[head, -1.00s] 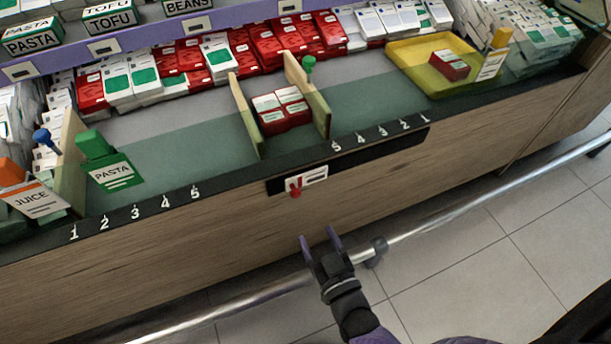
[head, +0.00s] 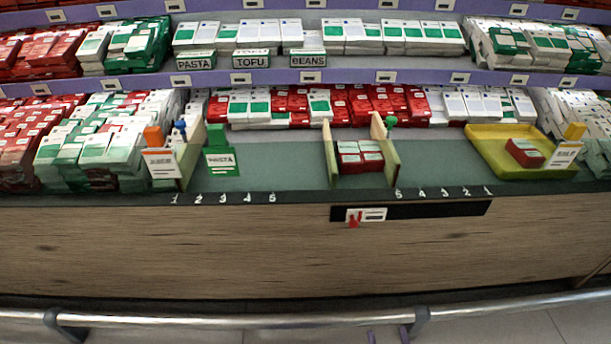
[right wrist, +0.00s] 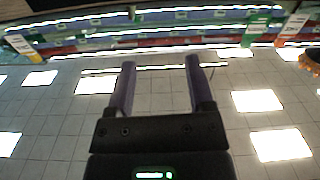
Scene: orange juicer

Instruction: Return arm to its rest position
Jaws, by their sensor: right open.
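My right gripper (right wrist: 160,85) is open and empty in the right wrist view, with floor tiles and distant shelving behind it. In the head view only the tips of the right gripper (head: 388,337) show at the bottom edge, below the metal rail. It is clear of the counter and touches nothing that I can see. The rest of my right arm is out of the head view. My left gripper is not in view.
The green counter (head: 270,178) carries wooden dividers, red-and-white boxes (head: 360,157) and a yellow tray (head: 487,150) holding a red box (head: 524,152). A metal rail (head: 250,321) runs along the front. Stocked shelves stand behind.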

